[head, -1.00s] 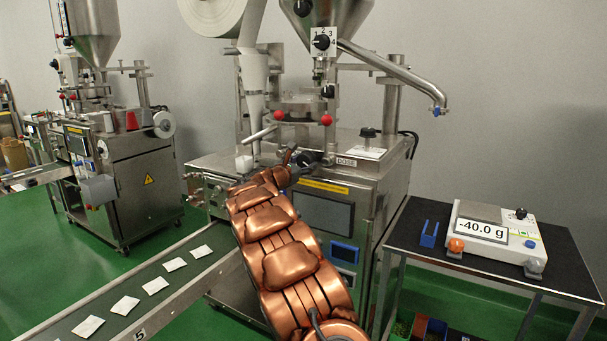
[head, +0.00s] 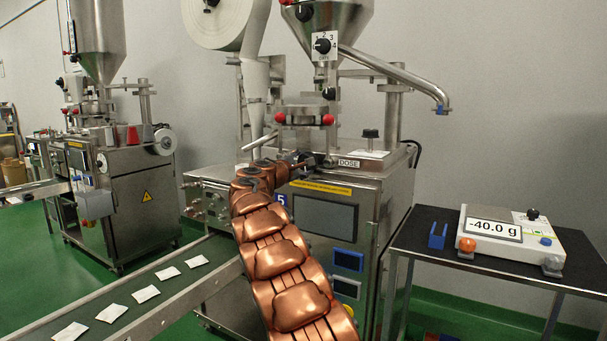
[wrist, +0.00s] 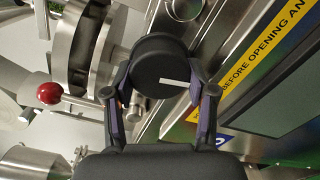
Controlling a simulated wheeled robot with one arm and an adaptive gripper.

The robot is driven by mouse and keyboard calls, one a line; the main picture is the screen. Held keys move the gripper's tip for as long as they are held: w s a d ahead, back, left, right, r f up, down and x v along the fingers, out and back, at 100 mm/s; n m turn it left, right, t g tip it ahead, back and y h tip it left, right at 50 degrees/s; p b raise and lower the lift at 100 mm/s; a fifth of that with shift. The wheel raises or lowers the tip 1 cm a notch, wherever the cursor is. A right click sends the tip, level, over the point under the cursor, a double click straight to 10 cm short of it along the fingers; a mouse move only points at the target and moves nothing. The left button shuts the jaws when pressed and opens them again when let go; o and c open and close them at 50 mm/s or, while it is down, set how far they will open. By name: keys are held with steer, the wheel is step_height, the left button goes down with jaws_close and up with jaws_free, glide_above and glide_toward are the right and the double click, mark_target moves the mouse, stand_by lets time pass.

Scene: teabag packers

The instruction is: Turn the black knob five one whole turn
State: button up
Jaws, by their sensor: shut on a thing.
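The black knob (wrist: 160,62) is a round dark cap with a white pointer line. In the wrist view the line points to the right, toward one finger. My gripper (wrist: 160,78) has one finger on each side of the knob and is shut on it. In the head view my gripper (head: 301,161) is at the front top edge of the middle packing machine (head: 385,205), beside the DOSE label (head: 349,163). There the knob is hard to make out beside the fingers. A blue 5 label (head: 281,199) shows on the machine below my wrist.
A red ball-ended lever (wrist: 48,93) stands left of my gripper in the wrist view. A machine panel with a yellow warning strip (wrist: 262,60) is close on the right. A conveyor with teabags (head: 146,294) runs at lower left. A table with a scale (head: 500,240) stands right.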

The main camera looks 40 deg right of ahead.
steer(key=shift+m+b, duration=0.7)
steer(key=shift+m, duration=0.1)
steer(key=o, duration=1.2)
steer(key=shift+c, duration=0.2)
steer(key=shift+r+p, duration=0.15)
steer(key=shift+p, duration=0.2)
